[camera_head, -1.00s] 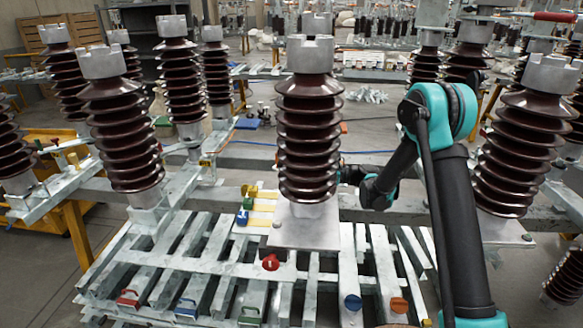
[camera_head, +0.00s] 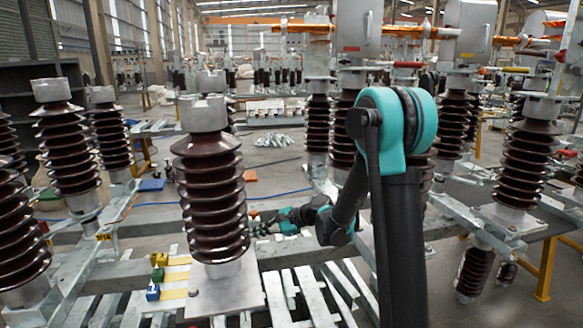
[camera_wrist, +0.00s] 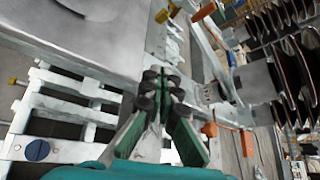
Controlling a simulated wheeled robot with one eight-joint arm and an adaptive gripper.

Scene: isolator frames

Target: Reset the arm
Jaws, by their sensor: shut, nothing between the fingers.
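My gripper (camera_head: 256,226) is small in the head view, just right of a brown ribbed insulator (camera_head: 211,190) and partly behind it. My teal and black arm stands right of centre, bent at its top joint, and reaches down and left. In the wrist view my gripper (camera_wrist: 160,82) has its dark fingertips together with nothing between them. It hangs above pale metal slats, and whether it touches anything cannot be told.
Several insulators stand around, including one at the right (camera_head: 522,165). Blue (camera_head: 153,292), green and yellow blocks sit on the slatted frame (camera_head: 300,295). In the wrist view, an orange piece (camera_wrist: 209,130) and a blue knob (camera_wrist: 38,151) lie near the fingers.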

